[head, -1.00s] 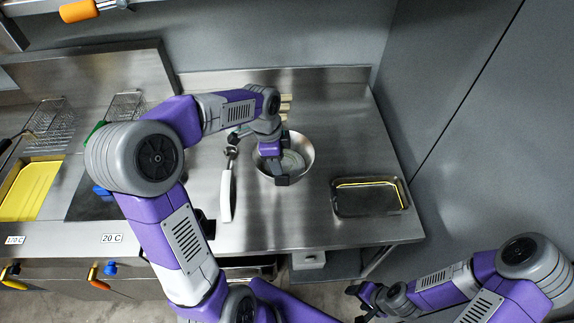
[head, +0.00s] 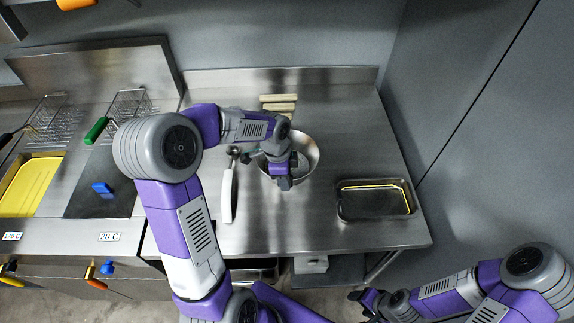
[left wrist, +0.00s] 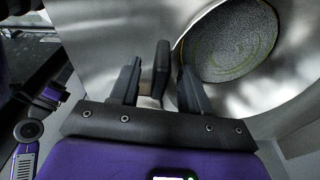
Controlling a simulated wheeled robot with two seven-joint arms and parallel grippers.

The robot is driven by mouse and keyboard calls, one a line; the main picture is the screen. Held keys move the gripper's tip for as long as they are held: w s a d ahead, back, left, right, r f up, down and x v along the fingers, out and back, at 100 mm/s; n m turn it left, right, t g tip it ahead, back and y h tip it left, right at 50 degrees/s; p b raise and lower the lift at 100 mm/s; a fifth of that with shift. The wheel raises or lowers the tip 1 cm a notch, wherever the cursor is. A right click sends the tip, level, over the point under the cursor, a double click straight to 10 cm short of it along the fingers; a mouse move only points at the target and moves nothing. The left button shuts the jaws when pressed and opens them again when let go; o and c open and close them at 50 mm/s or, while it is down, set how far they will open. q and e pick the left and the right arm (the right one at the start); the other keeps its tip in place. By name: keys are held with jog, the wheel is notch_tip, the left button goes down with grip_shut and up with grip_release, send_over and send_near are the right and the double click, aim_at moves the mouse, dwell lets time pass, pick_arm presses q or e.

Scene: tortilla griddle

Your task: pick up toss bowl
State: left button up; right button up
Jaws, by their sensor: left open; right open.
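The toss bowl, a round metal bowl (head: 311,153), stands on the steel counter in the head view. My left gripper (head: 284,181) is over the bowl's near side and hides part of it. In the left wrist view the bowl's curved inside (left wrist: 290,75) fills the right, with a dark round patch (left wrist: 230,40) at its bottom. The fingers of my left gripper (left wrist: 158,85) are apart there, and a dark upright piece shows between them; I cannot tell what it is. My right gripper (head: 366,300) is open, below the counter's front edge, away from the bowl.
A utensil with a white handle (head: 228,195) lies left of the bowl. A shallow metal tray (head: 345,207) is on the right. Pale blocks (head: 279,103) lie behind the bowl. Fry baskets (head: 130,105) and a yellow pan (head: 30,190) are on the left. The counter's front middle is clear.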

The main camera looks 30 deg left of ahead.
pick_arm(q)
grip_shut()
jog(key=shift+w+r, duration=0.1)
jog(key=shift+r, duration=0.05)
